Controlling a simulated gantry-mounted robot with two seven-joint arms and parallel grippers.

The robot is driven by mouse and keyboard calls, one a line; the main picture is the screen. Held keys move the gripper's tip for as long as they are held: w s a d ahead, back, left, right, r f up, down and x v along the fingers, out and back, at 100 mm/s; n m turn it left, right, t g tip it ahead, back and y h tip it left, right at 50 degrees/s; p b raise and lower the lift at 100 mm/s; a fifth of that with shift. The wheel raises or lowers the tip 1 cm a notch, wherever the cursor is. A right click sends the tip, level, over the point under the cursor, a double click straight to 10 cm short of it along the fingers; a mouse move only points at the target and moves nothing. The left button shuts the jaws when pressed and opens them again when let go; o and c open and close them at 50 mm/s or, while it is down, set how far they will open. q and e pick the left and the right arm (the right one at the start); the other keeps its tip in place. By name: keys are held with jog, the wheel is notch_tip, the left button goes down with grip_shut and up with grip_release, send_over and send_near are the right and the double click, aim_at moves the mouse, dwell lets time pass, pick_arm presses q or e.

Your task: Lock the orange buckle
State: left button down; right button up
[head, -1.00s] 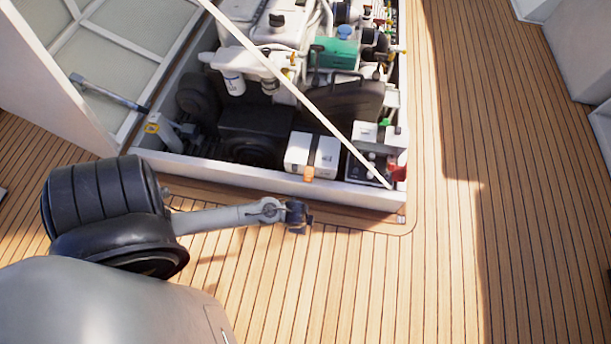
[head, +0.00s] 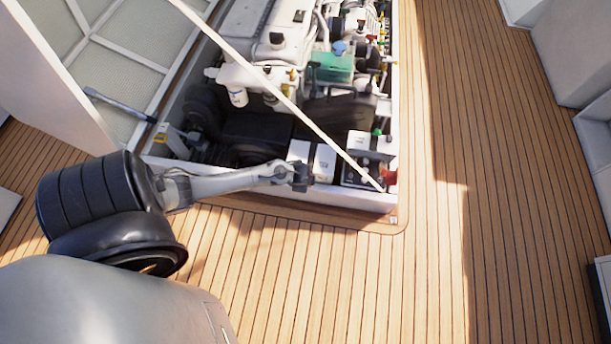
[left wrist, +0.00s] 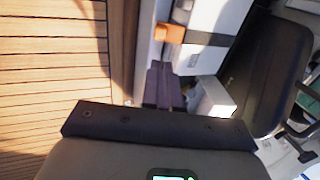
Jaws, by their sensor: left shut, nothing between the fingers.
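The orange buckle (left wrist: 170,33) shows near the top of the left wrist view, on the side of a white box (left wrist: 217,16) with a dark strap around it. My left gripper (left wrist: 162,68) is shut and empty, its fingertips just below the buckle in that view with a small gap that I cannot judge in depth. In the head view my left gripper (head: 301,177) is at the front wall of the engine hatch, in front of the white box (head: 323,163), and hides the buckle. My right gripper is not in view.
The hatch's white front rim (head: 352,199) runs beside my left gripper. A thin pale bar (head: 290,104) slants across the hatch opening. A control panel with a red part (head: 389,178) sits right of the box. The wooden deck (head: 330,285) in front is clear.

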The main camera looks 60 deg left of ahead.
pick_arm(q)
jog(key=shift+b+x, duration=5.3)
jog(key=shift+x, duration=1.65)
